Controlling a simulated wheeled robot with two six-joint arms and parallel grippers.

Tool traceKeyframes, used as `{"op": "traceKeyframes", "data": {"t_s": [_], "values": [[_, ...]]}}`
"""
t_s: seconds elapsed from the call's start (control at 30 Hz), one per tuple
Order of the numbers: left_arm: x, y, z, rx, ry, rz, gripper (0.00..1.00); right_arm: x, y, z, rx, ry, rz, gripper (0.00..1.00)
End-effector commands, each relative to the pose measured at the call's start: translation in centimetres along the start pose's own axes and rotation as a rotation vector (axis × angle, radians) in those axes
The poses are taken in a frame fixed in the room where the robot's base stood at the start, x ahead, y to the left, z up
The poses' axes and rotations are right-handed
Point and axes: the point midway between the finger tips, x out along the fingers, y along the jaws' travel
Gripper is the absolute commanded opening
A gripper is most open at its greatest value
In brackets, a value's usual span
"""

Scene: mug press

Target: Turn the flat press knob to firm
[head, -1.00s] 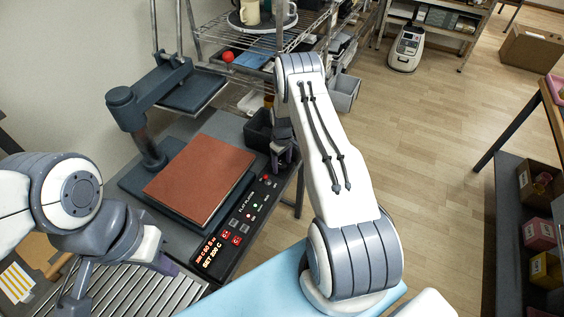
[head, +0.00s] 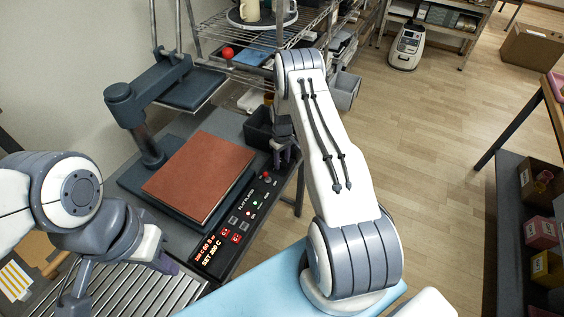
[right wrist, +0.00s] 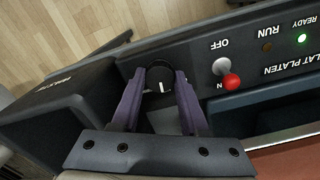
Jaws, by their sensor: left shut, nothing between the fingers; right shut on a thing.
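The flat press (head: 150,190) stands at the left in the head view, with a red-brown pad on its bed and a black control panel along its right edge. In the right wrist view, the black round press knob (right wrist: 159,76) sits on that panel, and its white mark points down in the picture. My right gripper (right wrist: 160,88) is shut on the knob, one purple finger on each side; it also shows in the head view (head: 285,158), at the panel's far end. Any labels around the knob are hidden. My left gripper (head: 168,266) is shut and empty near the panel's front end.
A red-tipped toggle switch (right wrist: 229,78) and a lit green ready lamp (right wrist: 302,38) are beside the knob. A dark bin (head: 258,127) stands close to my right gripper. A wire rack (head: 255,80) is behind. Slatted rollers (head: 130,290) lie under my left arm.

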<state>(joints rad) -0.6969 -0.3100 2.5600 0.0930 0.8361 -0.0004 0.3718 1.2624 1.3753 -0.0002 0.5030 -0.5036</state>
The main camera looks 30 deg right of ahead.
Motion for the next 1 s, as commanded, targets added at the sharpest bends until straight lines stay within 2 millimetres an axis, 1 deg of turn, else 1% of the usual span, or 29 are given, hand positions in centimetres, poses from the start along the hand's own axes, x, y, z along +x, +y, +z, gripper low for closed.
{"op": "traceKeyframes", "data": {"t_s": [0.03,0.1,0.5,0.8,1.0], "values": [[0.6,-0.1,0.0,0.0,0.0,0.0,0.0,0.2,0.0,0.0,0.032,-0.002,-0.001,0.0],[1.1,-0.1,0.1,0.0,0.0,0.0,0.0,0.2,0.0,0.0,0.088,-0.001,-0.001,0.0],[3.6,-0.3,0.2,0.0,0.0,0.0,0.0,0.2,-0.1,0.0,0.444,-0.001,-0.001,0.0],[4.6,-0.3,0.2,0.0,0.0,0.0,0.0,0.1,-0.1,0.0,0.652,-0.002,-0.001,0.0],[4.9,-0.3,0.3,0.0,0.0,0.0,0.0,0.0,-0.1,0.0,0.732,-0.003,-0.001,0.0]]}}
